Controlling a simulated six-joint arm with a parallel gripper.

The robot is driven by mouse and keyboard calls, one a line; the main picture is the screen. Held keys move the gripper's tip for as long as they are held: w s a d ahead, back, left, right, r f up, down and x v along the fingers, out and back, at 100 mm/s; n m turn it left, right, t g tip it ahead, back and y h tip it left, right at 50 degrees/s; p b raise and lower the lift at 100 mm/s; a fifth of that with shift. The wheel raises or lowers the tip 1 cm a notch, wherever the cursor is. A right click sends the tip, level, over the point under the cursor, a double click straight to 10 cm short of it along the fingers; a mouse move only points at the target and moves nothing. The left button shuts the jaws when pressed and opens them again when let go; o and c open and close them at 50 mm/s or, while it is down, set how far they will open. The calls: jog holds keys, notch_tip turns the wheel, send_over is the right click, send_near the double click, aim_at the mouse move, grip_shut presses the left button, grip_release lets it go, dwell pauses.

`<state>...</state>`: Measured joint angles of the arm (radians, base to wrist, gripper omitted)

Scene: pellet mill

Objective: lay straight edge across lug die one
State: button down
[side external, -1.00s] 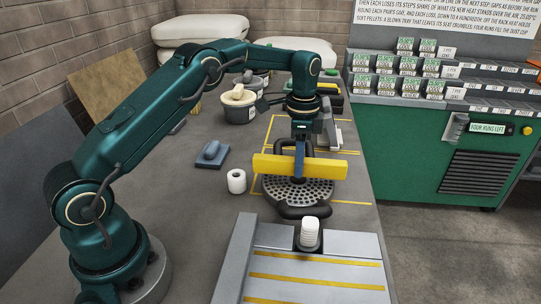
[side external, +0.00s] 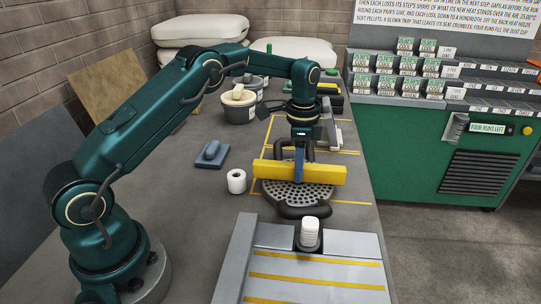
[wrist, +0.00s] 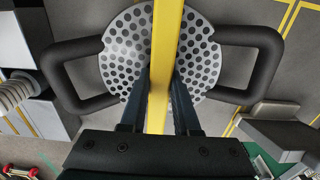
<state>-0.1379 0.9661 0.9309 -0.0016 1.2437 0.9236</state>
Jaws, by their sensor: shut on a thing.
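The straight edge (side external: 326,174) is a long yellow bar. My gripper (side external: 299,166) is shut on its middle from above. The lug die (side external: 300,195) is a round grey plate full of holes, with a black loop handle at front and back, flat on the bench. The bar lies level over the die, crossing its width and reaching past both sides. In the wrist view the bar (wrist: 168,30) runs over the middle of the die (wrist: 125,55), between the two handles, with my fingers (wrist: 162,85) on either side. I cannot tell whether the bar touches the plate.
A white roll (side external: 236,181) and a blue block with a knob (side external: 212,154) stand left of the die. A grey platform with yellow stripes (side external: 315,268) and a white ribbed piece (side external: 310,234) are in front. A tub (side external: 239,108) stands behind.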

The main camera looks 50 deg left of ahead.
grip_release()
dwell(0.4)
dwell(0.4)
jog(key=shift+w+r, duration=0.1)
jog(key=shift+r, duration=4.4)
